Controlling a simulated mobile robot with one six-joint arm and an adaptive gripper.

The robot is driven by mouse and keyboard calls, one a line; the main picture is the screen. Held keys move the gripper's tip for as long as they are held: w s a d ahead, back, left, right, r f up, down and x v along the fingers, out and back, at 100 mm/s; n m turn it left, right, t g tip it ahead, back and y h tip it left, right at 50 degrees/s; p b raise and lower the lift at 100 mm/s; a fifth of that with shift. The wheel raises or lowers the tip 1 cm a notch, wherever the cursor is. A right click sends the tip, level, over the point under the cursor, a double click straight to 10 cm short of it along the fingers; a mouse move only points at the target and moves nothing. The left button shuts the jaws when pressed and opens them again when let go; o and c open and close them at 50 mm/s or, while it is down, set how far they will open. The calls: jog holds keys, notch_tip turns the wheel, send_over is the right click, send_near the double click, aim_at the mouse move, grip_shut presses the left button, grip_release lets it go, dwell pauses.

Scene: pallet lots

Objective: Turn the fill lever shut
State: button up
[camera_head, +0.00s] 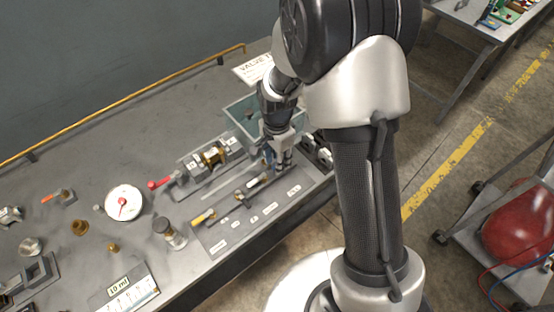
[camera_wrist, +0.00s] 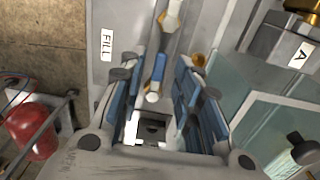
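In the wrist view, the fill lever (camera_wrist: 158,68) shows as a short blue handle with a pale rounded end, in line with a brass fitting. The FILL label (camera_wrist: 107,45) is on the grey plate to its left. My gripper (camera_wrist: 165,90) has its blue-padded fingers apart, one on each side of the lever. Gaps show on both sides, so I see no firm hold. In the head view, my gripper (camera_head: 279,165) is low over the right end of the labelled panel (camera_head: 215,240) and hides the lever there.
A teal-walled tank (camera_head: 240,108) stands just behind my gripper. A brass valve assembly (camera_head: 212,157), a red-handled lever (camera_head: 158,183), a yellow-handled lever (camera_head: 203,216) and a round gauge (camera_head: 123,202) lie to the left. A cart with a red tank (camera_head: 520,222) stands on the floor at right.

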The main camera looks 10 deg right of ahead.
notch_tip(320, 180, up, 7)
dwell(0.4)
jog(key=shift+r, duration=0.1)
jog(key=s+d+r+n+t, duration=0.25)
jog(key=s+r+n, duration=0.4)
jog(key=r, duration=0.65)
jog(key=s+d+r+n+t, duration=0.1)
jog(key=s+r+n, duration=0.1)
jog(key=s, duration=0.5)
jog(key=s+d+r+n+t, duration=0.1)
jog(key=s+r+n, duration=0.2)
jog(key=s, duration=0.5)
jog(key=shift+d+r+n, duration=0.2)
jog(key=shift+r+n, duration=0.15)
jog(key=shift+n, duration=0.2)
